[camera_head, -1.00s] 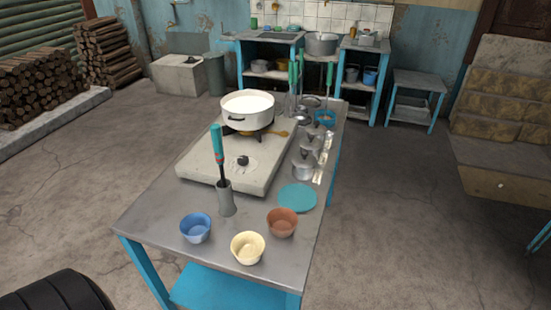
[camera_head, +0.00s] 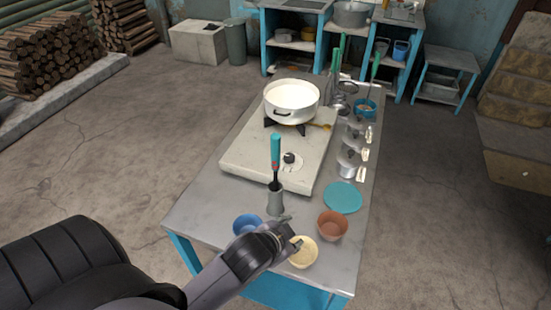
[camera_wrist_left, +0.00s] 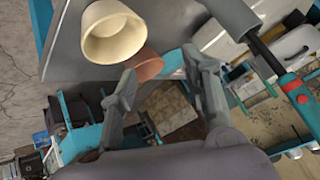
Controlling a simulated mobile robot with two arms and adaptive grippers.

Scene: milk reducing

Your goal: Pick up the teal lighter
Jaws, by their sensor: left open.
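The teal lighter (camera_head: 275,150) has a teal handle, a red band and a dark shaft. It stands upright, handle up, in a grey cylindrical holder (camera_head: 275,201) on the table. In the left wrist view the lighter (camera_wrist_left: 289,83) slants along the right side, with the holder (camera_wrist_left: 236,16) at the top. My left gripper (camera_head: 291,231) is open and empty, in front of the holder and low over the near end of the table by the bowls. In the wrist view the lighter lies outside the gap between the fingers (camera_wrist_left: 160,65). My right gripper is not in view.
A blue bowl (camera_head: 247,224), a cream bowl (camera_head: 303,253) and a brown bowl (camera_head: 332,226) are close to the gripper. A teal plate (camera_head: 343,197) lies to the right. Behind the holder is a stove (camera_head: 240,155) with a white pot (camera_head: 291,100).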

